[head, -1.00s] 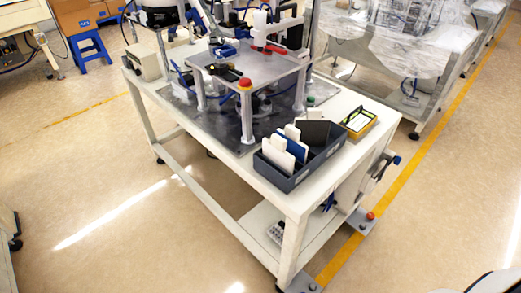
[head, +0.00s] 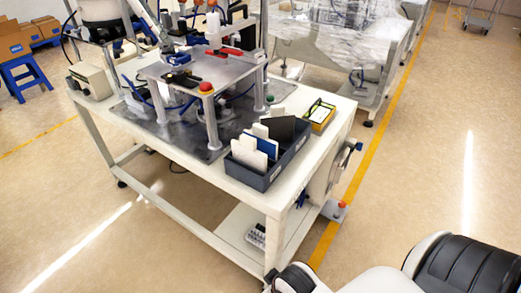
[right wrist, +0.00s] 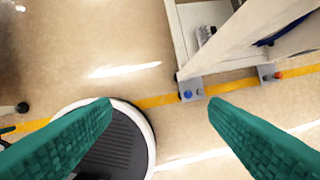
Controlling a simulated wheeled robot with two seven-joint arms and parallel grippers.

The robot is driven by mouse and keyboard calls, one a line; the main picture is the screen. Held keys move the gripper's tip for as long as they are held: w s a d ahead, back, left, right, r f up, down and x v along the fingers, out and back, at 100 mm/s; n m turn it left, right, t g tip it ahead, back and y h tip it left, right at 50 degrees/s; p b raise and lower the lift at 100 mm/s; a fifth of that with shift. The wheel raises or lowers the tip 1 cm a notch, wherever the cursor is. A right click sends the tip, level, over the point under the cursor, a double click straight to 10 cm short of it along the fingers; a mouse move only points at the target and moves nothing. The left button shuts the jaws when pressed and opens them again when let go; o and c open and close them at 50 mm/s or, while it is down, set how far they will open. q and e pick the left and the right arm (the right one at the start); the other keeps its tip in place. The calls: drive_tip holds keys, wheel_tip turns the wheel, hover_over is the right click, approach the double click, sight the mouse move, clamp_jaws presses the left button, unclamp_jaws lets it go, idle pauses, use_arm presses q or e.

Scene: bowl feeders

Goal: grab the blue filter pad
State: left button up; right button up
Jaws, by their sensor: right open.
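The blue filter pad (head: 267,146) stands upright in a dark grey divided bin (head: 263,180) near the front corner of the white table. White pads (head: 247,153) stand in front of it and behind it, so only part of its face and top shows. My right gripper (right wrist: 160,107) is open and empty in the right wrist view. Its two green fingers are wide apart above the floor, away from the bin. The pad is not visible in that view. My left gripper is not in view.
A metal platform on posts (head: 200,75), with a red button, stands behind the bin. A yellow box (head: 319,115) sits right of the bin on the white table (head: 200,184). Floor in front of the table is clear.

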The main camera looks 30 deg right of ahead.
drive_tip(key=w+a+r+n+t, duration=0.2)
drive_tip(key=w+r+n+t, duration=0.4)
drive_tip(key=w+r, duration=0.55)
drive_tip(key=w+a+r+n+t, duration=0.25)
drive_tip(key=w+r+t, duration=0.55)
drive_tip(key=r, duration=0.6)
drive_tip(key=w+a+r+n+t+y, duration=0.35)
drive_tip(key=a+r+n+y, duration=0.3)
drive_tip(key=r+n, duration=0.35)
drive_tip(key=s+a+r+n+g+y, duration=0.1)
drive_tip(key=a+r+n+g+y, duration=0.1)
drive_tip(key=a+n+g+y, duration=0.75)
drive_tip(key=s+a+r+n+g+y, duration=0.15)
drive_tip(key=n+g+y, duration=0.25)
drive_tip(key=n, duration=1.1)
drive_tip(key=n+g+h, duration=0.6)
drive_tip(key=n+h, duration=0.7)
drive_tip(key=h, duration=1.1)
approach(259, 127)
drive_tip(key=shift+p+x, duration=1.05)
drive_tip(key=shift+x, duration=3.8)
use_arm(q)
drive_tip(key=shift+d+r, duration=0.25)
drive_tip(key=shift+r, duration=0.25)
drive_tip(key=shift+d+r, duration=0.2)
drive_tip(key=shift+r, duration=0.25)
use_arm(e)
drive_tip(key=shift+r, duration=0.1)
drive_tip(key=c, duration=1.3)
